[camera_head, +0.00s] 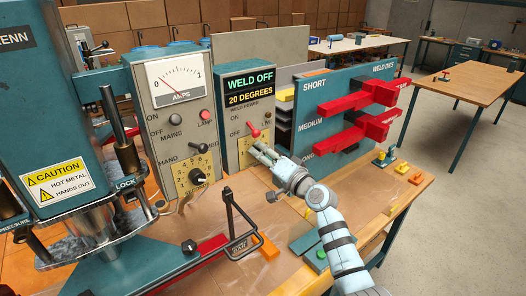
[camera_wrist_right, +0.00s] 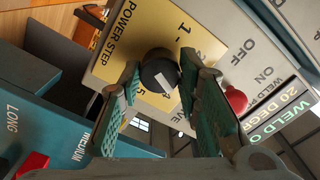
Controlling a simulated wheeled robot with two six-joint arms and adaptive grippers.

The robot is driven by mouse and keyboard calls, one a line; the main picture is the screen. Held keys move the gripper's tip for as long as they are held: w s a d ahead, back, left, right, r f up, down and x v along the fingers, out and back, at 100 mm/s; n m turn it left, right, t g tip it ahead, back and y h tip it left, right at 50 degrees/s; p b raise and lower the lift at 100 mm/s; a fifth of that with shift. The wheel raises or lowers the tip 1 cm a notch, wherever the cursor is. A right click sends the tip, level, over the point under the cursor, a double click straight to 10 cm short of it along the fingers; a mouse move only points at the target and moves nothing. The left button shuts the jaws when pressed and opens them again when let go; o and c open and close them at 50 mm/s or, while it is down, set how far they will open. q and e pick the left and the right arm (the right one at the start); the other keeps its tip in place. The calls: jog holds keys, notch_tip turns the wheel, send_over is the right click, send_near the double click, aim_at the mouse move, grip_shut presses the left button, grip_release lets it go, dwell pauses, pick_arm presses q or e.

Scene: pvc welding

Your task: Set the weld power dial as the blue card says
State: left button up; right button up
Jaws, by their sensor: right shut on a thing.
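The weld power dial (camera_wrist_right: 158,72) is a black round knob with a white pointer mark. It sits on a yellow plate (camera_wrist_right: 115,62) lettered POWER STEP, with a few numbers showing around it. My right gripper (camera_wrist_right: 162,88) is shut on the dial, one finger on each side. In the head view my right gripper (camera_head: 260,151) reaches the front of the control box (camera_head: 228,87), whose display reads WELD OFF and 20 DEGREES; the gripper hides the dial there. The step the pointer marks is unclear. I cannot make out a blue card. My left gripper is not in view.
A red-tipped weld switch (camera_head: 254,131) stands close above my right gripper. The left box has an amps meter (camera_head: 179,84) and a seconds dial (camera_head: 197,175). Right of my gripper is the weld dies rack (camera_head: 323,85) with red holders. An orange block (camera_head: 267,249) lies on the bench.

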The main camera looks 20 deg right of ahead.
jog(key=shift+m+p, duration=0.75)
jog(key=shift+m, duration=1.35)
jog(key=o, duration=1.1)
jog(key=shift+o, duration=0.2)
jog(key=shift+d, duration=0.1)
jog(key=v, duration=1.2)
